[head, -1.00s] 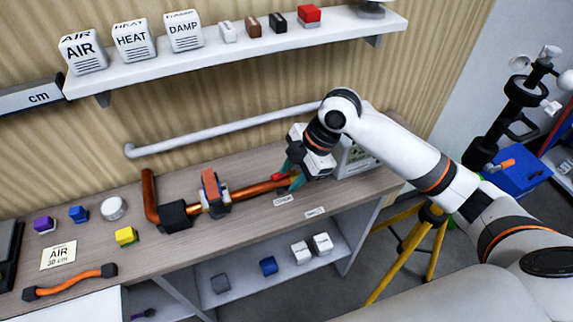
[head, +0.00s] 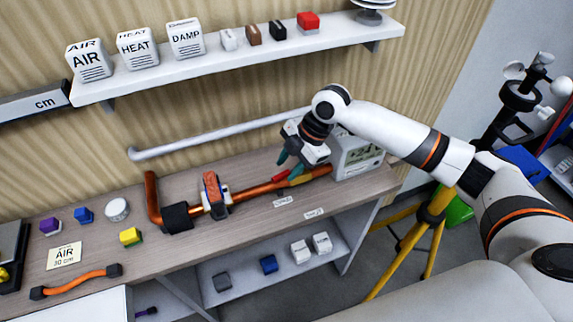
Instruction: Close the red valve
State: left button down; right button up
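A copper pipe (head: 257,190) lies along the wooden bench. On it, near its right end, is a small red handle (head: 281,176), lying roughly along the pipe, with a yellow part (head: 299,180) beside it. Further left on the pipe is a grey fitting with an orange-red top (head: 212,186). My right gripper (head: 290,166) is just above the red handle, its teal fingers spread apart with nothing between them. The fingers partly overlap the area behind the handle; whether one touches it I cannot tell. My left gripper is out of view.
A white display box (head: 357,158) stands close right of my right gripper. A white rail (head: 220,134) runs along the wall behind. The shelf (head: 240,63) above holds labelled blocks. Small blocks, a card (head: 64,256) and an orange hose (head: 76,281) lie on the bench's left.

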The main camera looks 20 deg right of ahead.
jog(key=shift+x, duration=0.9)
jog(key=shift+c, duration=0.4)
grip_shut()
